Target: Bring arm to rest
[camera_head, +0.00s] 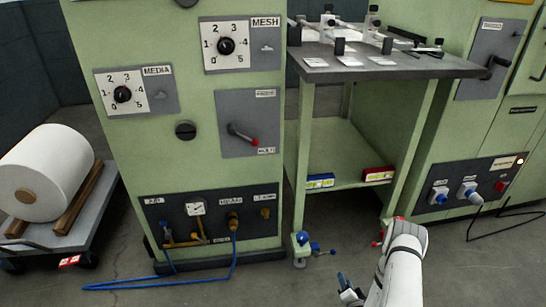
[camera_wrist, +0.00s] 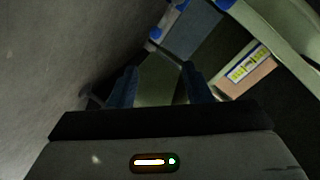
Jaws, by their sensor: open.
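My arm (camera_head: 401,270) reaches in from the bottom right of the head view, low in front of the green workbench. My gripper (camera_head: 347,288) is at its lower left end, near the floor and partly cut off by the frame's lower edge. In the wrist view my gripper (camera_wrist: 160,78) shows two dark blue fingers spread apart, with no object visible between them. A blue-and-white box (camera_head: 320,181) and a red box (camera_head: 378,174) stand on the bench's lower shelf, apart from the gripper. A box with a yellow and white label (camera_wrist: 248,66) shows right of the fingers in the wrist view.
The bench (camera_head: 440,66) carries clamps and labels on top. A green machine (camera_head: 180,150) with dials stands left; another cabinet (camera_head: 465,150) stands right. A white roll (camera_head: 48,172) lies on a cart. A blue hose (camera_head: 150,284) and black cable (camera_head: 505,212) lie on the floor.

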